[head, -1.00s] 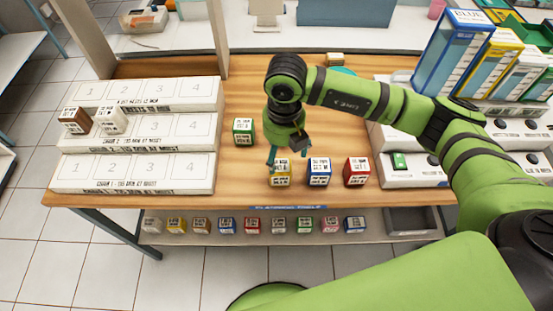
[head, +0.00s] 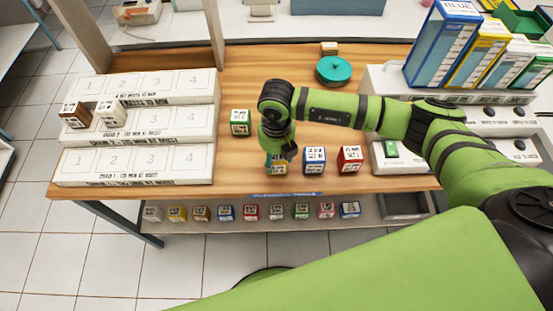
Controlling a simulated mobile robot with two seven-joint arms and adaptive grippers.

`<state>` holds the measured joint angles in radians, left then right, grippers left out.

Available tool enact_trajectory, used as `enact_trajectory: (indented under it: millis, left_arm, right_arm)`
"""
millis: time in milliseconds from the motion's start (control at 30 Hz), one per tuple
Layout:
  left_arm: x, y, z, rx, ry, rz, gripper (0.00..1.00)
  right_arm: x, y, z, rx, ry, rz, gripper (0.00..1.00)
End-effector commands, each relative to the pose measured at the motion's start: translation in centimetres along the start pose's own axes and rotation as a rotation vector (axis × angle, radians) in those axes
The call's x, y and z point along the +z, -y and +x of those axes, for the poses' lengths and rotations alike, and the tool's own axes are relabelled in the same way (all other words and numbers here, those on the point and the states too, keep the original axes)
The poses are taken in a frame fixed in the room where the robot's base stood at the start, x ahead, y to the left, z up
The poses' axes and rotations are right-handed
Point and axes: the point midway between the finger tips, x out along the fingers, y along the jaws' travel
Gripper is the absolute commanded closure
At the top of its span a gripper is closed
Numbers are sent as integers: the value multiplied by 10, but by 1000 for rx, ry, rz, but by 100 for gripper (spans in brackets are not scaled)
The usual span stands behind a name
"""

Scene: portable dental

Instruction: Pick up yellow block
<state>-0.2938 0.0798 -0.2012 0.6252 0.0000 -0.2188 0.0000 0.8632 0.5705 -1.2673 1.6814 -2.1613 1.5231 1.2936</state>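The yellow block (head: 278,168) stands on the wooden table, left of the blue block (head: 314,160) and the red block (head: 350,159). My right gripper (head: 277,158) points down right at the yellow block, with its fingers around or just above the block's top. The gripper body hides part of the block, and I cannot tell whether the fingers are open or closed on it. My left gripper is not in view.
A green block (head: 240,122) stands to the left of the gripper. White numbered tiers (head: 140,165) hold a brown block (head: 75,114) and a white block (head: 109,112). A lower shelf (head: 270,222) carries several small blocks. A teal round object (head: 333,70) lies behind my arm.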

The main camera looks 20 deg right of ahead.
Motion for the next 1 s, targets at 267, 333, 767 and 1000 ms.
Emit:
enact_trajectory:
  millis: [267, 333, 767, 1000]
  left_arm:
    - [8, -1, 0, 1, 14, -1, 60]
    - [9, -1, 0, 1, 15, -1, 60]
    - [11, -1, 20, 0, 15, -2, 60]
    - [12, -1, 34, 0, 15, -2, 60]
  right_arm:
    - [0, 0, 0, -1, -1, 0, 98]
    - [0, 0, 0, -1, -1, 0, 98]
    - [-10, -1, -44, 3, 1, -6, 98]
    - [-64, -3, -76, 4, 2, -8, 98]
